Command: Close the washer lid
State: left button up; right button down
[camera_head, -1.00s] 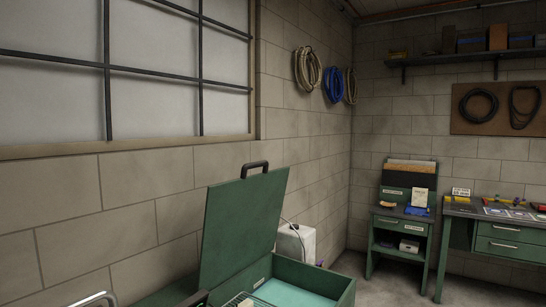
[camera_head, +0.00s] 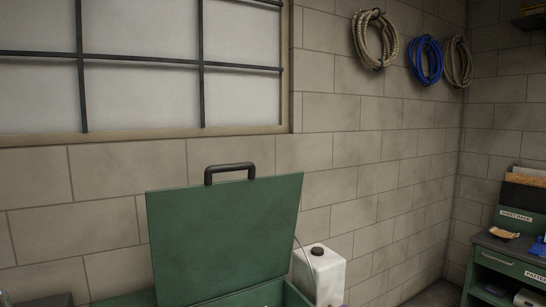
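The washer is a green metal box at the bottom middle, and its lid (camera_head: 225,235) stands raised, leaning slightly back. A dark handle (camera_head: 229,173) sits on the lid's top edge. Only a little of the green washer body (camera_head: 293,297) shows below the lid at the bottom edge of the picture. Most of the basin is out of frame. Neither of my grippers is in view.
A white jug (camera_head: 320,275) with a black cap stands just right of the washer. A green cabinet (camera_head: 510,262) is at the far right. Coiled hoses (camera_head: 426,60) hang on the block wall, beside a barred window (camera_head: 140,65).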

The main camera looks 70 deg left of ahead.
aim_at(208, 241)
jog(key=i, duration=0.35)
jog(key=u, duration=3)
